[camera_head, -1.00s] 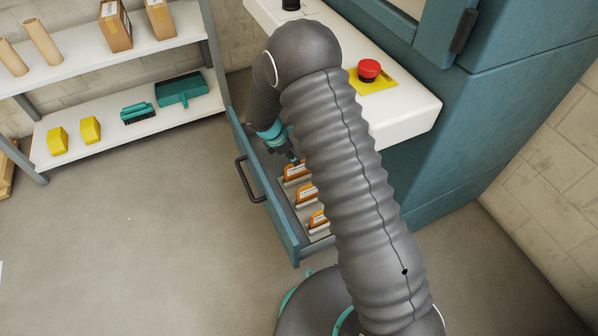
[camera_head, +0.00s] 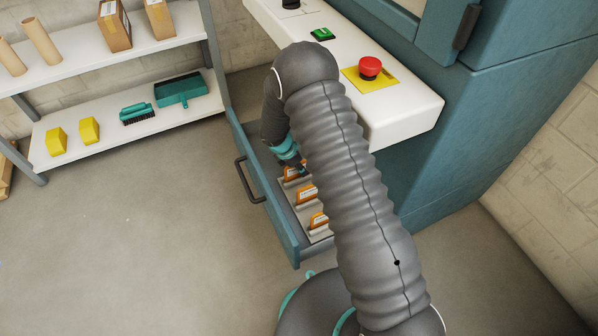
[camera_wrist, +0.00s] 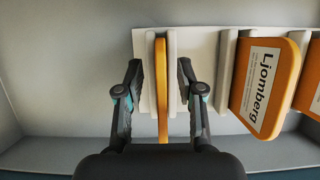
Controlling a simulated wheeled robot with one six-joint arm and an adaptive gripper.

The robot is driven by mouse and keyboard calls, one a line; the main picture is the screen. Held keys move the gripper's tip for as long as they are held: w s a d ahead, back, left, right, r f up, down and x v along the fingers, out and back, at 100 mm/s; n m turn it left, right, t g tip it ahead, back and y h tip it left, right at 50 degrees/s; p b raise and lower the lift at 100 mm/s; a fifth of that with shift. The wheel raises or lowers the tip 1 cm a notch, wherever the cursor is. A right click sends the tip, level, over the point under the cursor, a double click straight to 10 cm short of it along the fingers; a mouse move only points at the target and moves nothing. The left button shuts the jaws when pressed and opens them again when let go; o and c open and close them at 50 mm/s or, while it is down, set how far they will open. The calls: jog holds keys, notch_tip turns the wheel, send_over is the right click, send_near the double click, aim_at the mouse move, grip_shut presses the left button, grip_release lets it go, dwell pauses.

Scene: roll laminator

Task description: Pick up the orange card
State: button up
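An orange card (camera_wrist: 162,95) stands edge-on between two white holder walls (camera_wrist: 173,85) in the wrist view. My gripper (camera_wrist: 160,80) is open, with one finger on each side of this card and a visible gap to it. More orange cards stand in the holder to the right; the nearest (camera_wrist: 268,88) has a white label reading "Ljomberg". In the head view, the cards stand in a row in the open drawer (camera_head: 288,240), including a middle card (camera_head: 307,195) and a front card (camera_head: 319,220). My gripper is at the rear card (camera_head: 294,172), partly hiding it.
The drawer walls surround the cards closely. A white ledge above the drawer carries a red button (camera_head: 369,67) and a green button (camera_head: 322,34). A shelf (camera_head: 120,60) with boxes, tubes, a brush and yellow items stands at left. The floor before the drawer is clear.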

jog(key=shift+f, duration=0.25)
dwell(0.4)
grip_shut()
